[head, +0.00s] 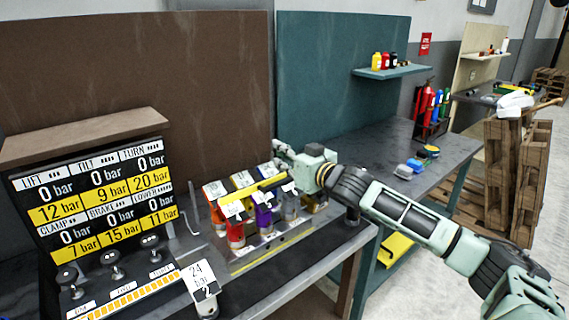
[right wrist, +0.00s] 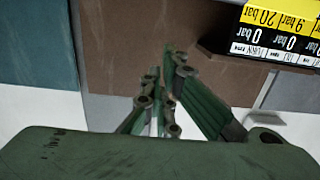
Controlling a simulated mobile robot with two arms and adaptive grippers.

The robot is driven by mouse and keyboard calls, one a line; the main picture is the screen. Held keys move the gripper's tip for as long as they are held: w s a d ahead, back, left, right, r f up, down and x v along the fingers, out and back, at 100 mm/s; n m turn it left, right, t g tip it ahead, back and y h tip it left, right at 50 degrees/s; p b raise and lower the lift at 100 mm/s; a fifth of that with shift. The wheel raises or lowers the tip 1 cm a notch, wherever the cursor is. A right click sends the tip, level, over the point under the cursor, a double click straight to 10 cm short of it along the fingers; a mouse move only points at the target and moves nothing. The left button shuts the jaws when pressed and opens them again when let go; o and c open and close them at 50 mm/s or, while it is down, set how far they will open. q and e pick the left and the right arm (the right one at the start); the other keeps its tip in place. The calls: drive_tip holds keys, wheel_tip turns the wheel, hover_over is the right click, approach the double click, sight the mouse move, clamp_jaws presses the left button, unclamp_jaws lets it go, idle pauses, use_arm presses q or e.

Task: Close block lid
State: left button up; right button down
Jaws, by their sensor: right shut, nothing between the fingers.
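The block (head: 262,246) stands on the dark bench in the middle of the head view. My right gripper (head: 279,150) is shut and empty, above and behind the right end of the block. Its fingers also show in the right wrist view (right wrist: 165,95). My wrist hides part of the block's right end. My left gripper is not in view.
A pressure display panel (head: 95,200) with knobs stands left of the block. A brown board (head: 140,70) rises behind. A second bench (head: 385,155) with small coloured items lies to the right.

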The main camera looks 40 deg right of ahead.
wheel_tip(320, 180, down, 2)
drive_tip(key=shift+s+f, duration=0.1)
drive_tip(key=shift+s+f+p, duration=0.45)
drive_tip(key=shift+f+p, duration=0.05)
drive_tip(key=shift+f, duration=0.3)
